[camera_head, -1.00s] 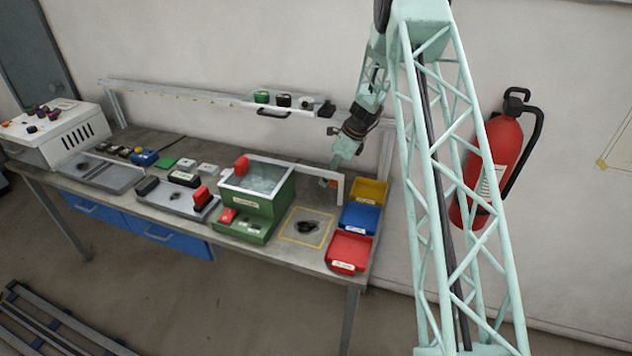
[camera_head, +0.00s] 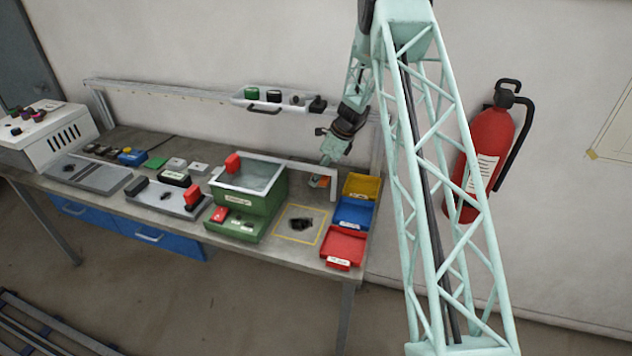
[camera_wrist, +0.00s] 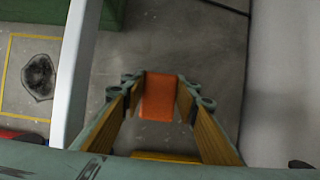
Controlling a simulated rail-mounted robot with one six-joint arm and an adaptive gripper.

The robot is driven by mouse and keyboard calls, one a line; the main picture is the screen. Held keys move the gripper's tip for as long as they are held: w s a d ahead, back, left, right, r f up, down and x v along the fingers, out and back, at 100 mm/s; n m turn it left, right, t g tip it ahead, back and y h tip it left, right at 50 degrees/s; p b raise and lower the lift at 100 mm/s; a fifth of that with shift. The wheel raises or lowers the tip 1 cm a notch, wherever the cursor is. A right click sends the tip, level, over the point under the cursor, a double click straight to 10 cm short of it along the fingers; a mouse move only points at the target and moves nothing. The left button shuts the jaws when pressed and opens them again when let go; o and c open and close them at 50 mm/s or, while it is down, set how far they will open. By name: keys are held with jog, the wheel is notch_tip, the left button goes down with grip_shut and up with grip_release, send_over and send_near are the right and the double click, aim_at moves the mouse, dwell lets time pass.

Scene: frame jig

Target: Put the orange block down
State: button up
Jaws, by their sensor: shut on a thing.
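The orange block (camera_wrist: 158,97) is between the two fingers of my gripper (camera_wrist: 160,92) in the wrist view. My gripper is shut on it. In the head view the block (camera_head: 322,181) is a small orange patch under my gripper (camera_head: 322,176), behind the white bar at the back right of the bench (camera_head: 285,252). The wrist view shows grey surface beyond the block. I cannot tell whether the block touches that surface.
A white bar (camera_wrist: 72,70) runs close to the left of my gripper. Yellow (camera_head: 362,186), blue (camera_head: 355,213) and red (camera_head: 343,247) bins stand at the bench's right end. A green machine (camera_head: 245,205) stands left of a yellow-outlined square (camera_head: 283,237). The wall is close on the right in the wrist view.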

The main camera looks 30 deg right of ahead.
aim_at(328, 177)
jog(key=shift+f, duration=0.6)
jog(key=shift+f+b, duration=0.2)
jog(key=shift+b, duration=0.1)
jog(key=o, duration=0.6)
jog(key=shift+c, duration=0.2)
jog(key=shift+p+v, duration=0.4)
jog(key=shift+v, duration=5.8)
jog(key=shift+w+a, duration=0.15)
